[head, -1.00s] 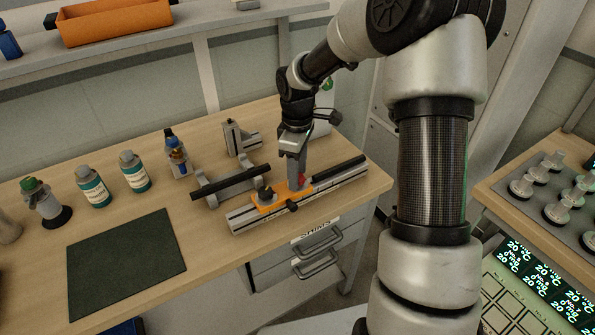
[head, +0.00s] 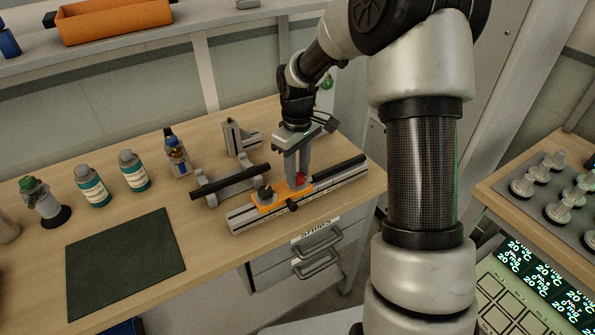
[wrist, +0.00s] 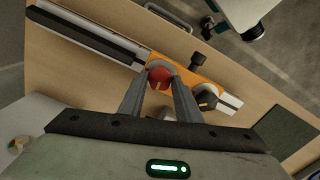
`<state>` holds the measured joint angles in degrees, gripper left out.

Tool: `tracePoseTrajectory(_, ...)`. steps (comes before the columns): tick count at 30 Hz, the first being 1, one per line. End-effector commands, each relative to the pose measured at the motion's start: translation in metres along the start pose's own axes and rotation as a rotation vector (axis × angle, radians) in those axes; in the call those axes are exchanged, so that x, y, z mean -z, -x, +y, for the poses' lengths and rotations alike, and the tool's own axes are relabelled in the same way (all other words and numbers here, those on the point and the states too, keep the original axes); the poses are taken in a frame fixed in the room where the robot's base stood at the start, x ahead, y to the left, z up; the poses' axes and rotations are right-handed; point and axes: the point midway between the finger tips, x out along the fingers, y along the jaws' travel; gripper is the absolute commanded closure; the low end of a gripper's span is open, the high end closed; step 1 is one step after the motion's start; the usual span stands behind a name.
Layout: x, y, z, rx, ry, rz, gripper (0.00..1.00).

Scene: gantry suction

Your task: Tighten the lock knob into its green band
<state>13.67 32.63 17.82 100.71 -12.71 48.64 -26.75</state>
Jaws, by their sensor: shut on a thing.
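A red knob (wrist: 160,77) stands on the orange carriage (wrist: 210,74) of a rail fixture. My gripper (wrist: 159,84) points down over it, with one finger on each side, shut on the knob. In the head view the gripper (head: 299,182) reaches the carriage from above, and only a little of the red knob (head: 301,178) shows between the fingers. A black knob with a yellow mark (wrist: 207,98) sits beside it on the carriage, and a smaller black knob (wrist: 197,60) sticks out of its side. I cannot make out a green band.
The metal rail (head: 247,221) lies along the table's front right edge. A grey bracket with a black bar (head: 228,184) stands just behind it, close to my gripper. Bottles (head: 134,172) stand farther left. A dark mat (head: 125,262) lies bare at the front left.

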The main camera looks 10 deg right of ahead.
Motion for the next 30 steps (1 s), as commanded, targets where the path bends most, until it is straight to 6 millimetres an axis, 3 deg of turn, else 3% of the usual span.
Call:
tracePoseTrajectory(15,0.0004,0.0006,0.0001,-0.001,-0.342,0.001,0.92)
tracePoseTrajectory(30,0.0001,0.0008,0.0005,0.000,-0.412,0.001,0.92)
